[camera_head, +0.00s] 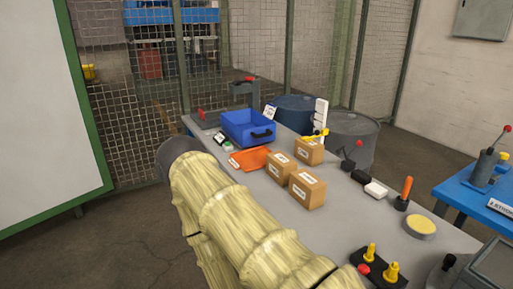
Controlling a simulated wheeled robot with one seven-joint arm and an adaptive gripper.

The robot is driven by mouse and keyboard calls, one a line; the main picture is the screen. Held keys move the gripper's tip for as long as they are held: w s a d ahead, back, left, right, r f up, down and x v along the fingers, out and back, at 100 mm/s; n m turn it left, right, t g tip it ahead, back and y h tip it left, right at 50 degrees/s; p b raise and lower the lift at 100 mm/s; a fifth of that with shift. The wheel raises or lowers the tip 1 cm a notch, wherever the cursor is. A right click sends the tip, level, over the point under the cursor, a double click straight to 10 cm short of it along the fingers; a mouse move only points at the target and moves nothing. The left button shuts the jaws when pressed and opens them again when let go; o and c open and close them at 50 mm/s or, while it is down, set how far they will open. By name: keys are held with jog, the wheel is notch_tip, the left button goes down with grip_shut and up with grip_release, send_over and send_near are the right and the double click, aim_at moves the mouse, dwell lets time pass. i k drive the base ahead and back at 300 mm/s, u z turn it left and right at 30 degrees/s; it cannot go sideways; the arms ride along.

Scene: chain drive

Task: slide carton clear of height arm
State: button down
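Three brown cartons with white labels stand on the grey bench: a near one (307,190), a left one (280,168) and a far one (310,152). The near and left cartons stand close together. Which part is the height arm is not clear. A dark grey bracket with a red top (244,90) stands at the bench's far end. A white upright post (320,114) with yellow parts at its foot stands behind the far carton. My arm, in a pale yellow sleeve, crosses the lower middle. My gripper does not show.
A blue bin (248,128) and an orange tray (250,159) lie left of the cartons. An orange-handled lever (405,191), a yellow disc (421,225) and yellow knobs (391,270) line the right side. Bare bench (345,215) lies right of the near carton.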

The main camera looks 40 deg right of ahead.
aim_at(312, 153)
jog(key=z, duration=0.5)
jog(key=k, duration=0.15)
jog(key=u, duration=1.25)
jog(key=i, duration=1.9)
jog(key=z, duration=0.4)
jog(key=i, duration=1.8)
jog(key=z, duration=1.25)
jog(key=i, duration=0.95)
jog(key=z, duration=1.55)
jog(key=i, duration=0.55)
jog(key=z, duration=0.3)
